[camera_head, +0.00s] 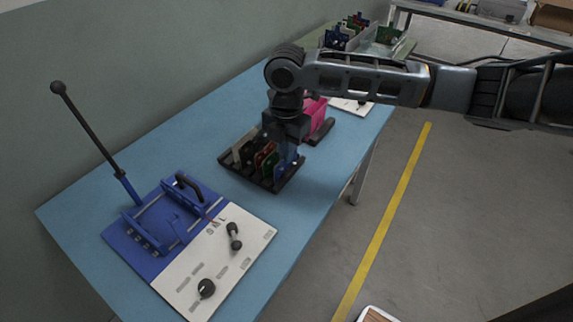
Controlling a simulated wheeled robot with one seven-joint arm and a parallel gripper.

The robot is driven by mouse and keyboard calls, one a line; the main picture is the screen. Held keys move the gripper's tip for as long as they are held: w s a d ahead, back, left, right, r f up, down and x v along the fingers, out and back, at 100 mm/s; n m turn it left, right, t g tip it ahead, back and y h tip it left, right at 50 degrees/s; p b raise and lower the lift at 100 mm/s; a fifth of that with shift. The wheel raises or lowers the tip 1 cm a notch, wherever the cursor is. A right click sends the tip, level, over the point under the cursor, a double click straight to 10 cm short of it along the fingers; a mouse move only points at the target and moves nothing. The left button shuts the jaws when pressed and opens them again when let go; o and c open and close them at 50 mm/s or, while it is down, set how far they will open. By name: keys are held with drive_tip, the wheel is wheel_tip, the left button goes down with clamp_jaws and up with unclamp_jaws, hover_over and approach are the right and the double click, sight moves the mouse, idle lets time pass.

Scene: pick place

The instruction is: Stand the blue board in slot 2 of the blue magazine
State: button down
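My gripper (286,148) points down over the right end of a black slotted rack (229,166) near the middle of the table. A blue board (284,171) stands in that end of the rack, directly below my gripper. The fingers are dark and small here, so I cannot tell if they are closed on the board. Other boards, among them a green one (270,166) and a red one (261,156), stand beside it. A blue holder (336,40) at the far end may be the blue magazine; its slots are too small to make out.
A pink holder (319,114) stands just behind the rack. A blue fixture (121,240) with a tall black lever (88,130) and a white knobbed panel (216,268) fills the near left. A bare strip of blue table (318,185) lies right of the rack.

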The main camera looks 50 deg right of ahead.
drive_tip(key=shift+r, duration=0.1)
drive_tip(key=shift+r+p, duration=2.9)
drive_tip(key=shift+r, duration=0.55)
drive_tip(key=shift+f, duration=0.1)
